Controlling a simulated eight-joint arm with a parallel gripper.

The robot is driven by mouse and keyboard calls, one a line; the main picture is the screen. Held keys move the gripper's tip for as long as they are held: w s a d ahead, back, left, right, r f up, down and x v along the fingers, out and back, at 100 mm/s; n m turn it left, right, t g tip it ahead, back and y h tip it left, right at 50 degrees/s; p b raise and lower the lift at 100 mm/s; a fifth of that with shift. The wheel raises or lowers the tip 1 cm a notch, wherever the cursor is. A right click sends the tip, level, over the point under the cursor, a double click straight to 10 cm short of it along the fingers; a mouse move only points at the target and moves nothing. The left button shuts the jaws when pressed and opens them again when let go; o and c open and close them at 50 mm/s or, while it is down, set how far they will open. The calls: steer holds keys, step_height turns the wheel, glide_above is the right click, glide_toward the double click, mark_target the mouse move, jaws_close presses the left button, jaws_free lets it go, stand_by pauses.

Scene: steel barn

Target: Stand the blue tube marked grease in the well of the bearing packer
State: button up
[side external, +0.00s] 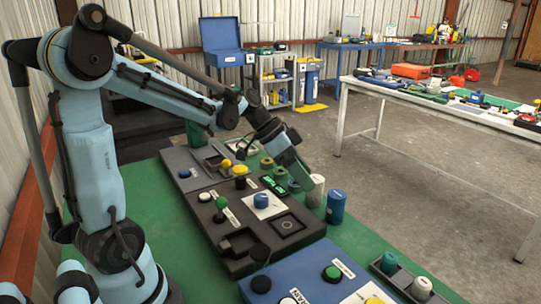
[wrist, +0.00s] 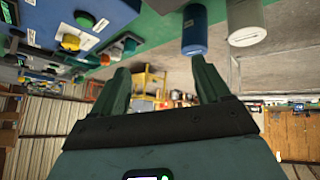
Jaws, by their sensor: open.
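The blue tube (side external: 336,207) stands upright on the green bench top, beside a cream tube (side external: 315,191). Its marking is too small to read. My gripper (side external: 300,180) is open and empty, behind and left of the tubes. A dark console (side external: 240,257) carries a square plate with a round ring (side external: 287,225), which may be the bearing packer's well. I cannot confirm this, as its label is unreadable.
The console has several coloured knobs and a lit green display (side external: 273,185). A blue panel (side external: 310,278) with buttons lies nearer the camera. A long table (side external: 440,108) stands across the clear concrete floor.

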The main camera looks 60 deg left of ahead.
steer(key=s+d+n+t+y, duration=0.1)
steer(key=s+d+n+y, duration=0.3)
steer(key=s, duration=0.5)
steer(key=shift+d+n+y, duration=0.25)
steer(key=shift+n+y, duration=0.25)
steer(key=shift+y, duration=0.1)
steer(key=shift+o, duration=0.5)
steer(key=shift+s+n+t+y, duration=0.4)
steer(key=shift+s+n+t, duration=0.1)
steer(key=shift+s, duration=0.15)
steer(key=shift+w+f, duration=0.1)
steer(key=m+t+h, duration=0.2)
steer(key=t, duration=0.2)
glide_toward(331, 196)
steer(key=shift+s+d+f, duration=0.2)
steer(key=shift+s+d, duration=0.1)
steer(key=shift+d, duration=0.05)
steer(key=shift+w+a+f+t, duration=0.2)
steer(key=shift+w+a+t, duration=0.1)
steer(key=shift+a+t, duration=0.1)
steer(key=shift+x, duration=6)
